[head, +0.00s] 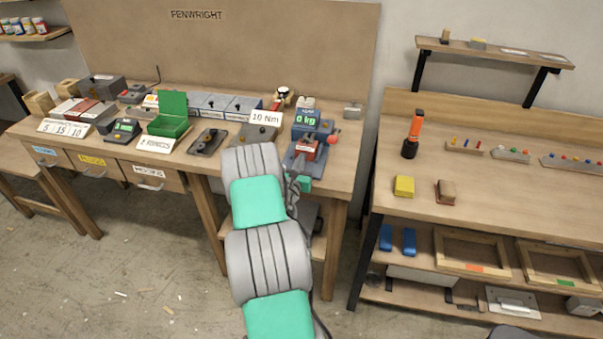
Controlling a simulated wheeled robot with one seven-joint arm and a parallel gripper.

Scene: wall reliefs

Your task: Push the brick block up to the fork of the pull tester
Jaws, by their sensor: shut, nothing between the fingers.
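The pull tester (307,119) stands near the right end of the left workbench, a blue device with a green display reading 0 kg. The brick block (309,150) is a small red block with a pale label, low on the front part of the tester. The fork is too small to make out, so I cannot tell the gap between it and the block. My gripper (299,164) is shut and empty, just in front of the block at its lower left. I cannot tell whether it touches the block. My arm hides part of the bench's front edge.
A 10 Nm sign (265,118) stands close left of the tester, above a grey device. A red knob (333,139) sticks out at the tester's right. A green open box (170,115) stands further left. The bench top right of the tester is mostly clear.

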